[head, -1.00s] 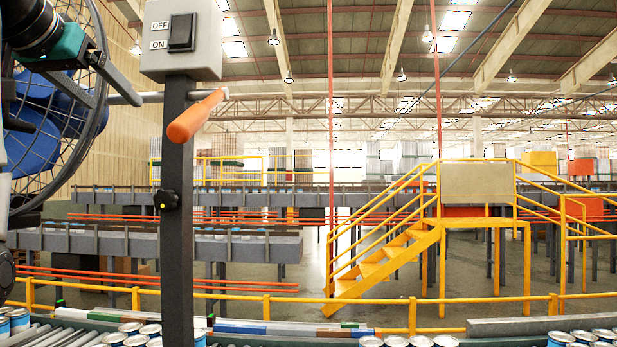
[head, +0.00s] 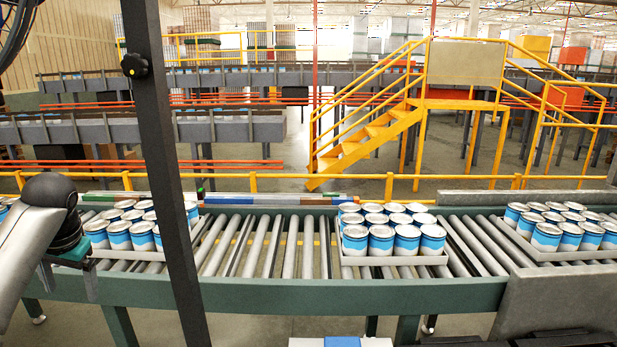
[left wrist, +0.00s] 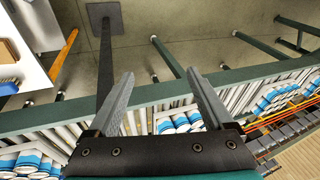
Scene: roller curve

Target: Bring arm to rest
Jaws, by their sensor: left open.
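My left gripper (head: 68,272) hangs at the left edge of the head view, in front of the roller conveyor (head: 280,292). In the left wrist view its two grey fingers (left wrist: 165,100) are spread apart with nothing between them. My left arm comes in from the left with a pale link and a black wrist joint. My right gripper is not in view.
A dark post (head: 165,170) stands close in front, left of centre. Trays of blue and white cans (head: 380,238) sit on the rollers at left, middle and right (head: 555,234). Yellow rails (head: 290,182) and stairs stand behind. The floor before the conveyor shows free room.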

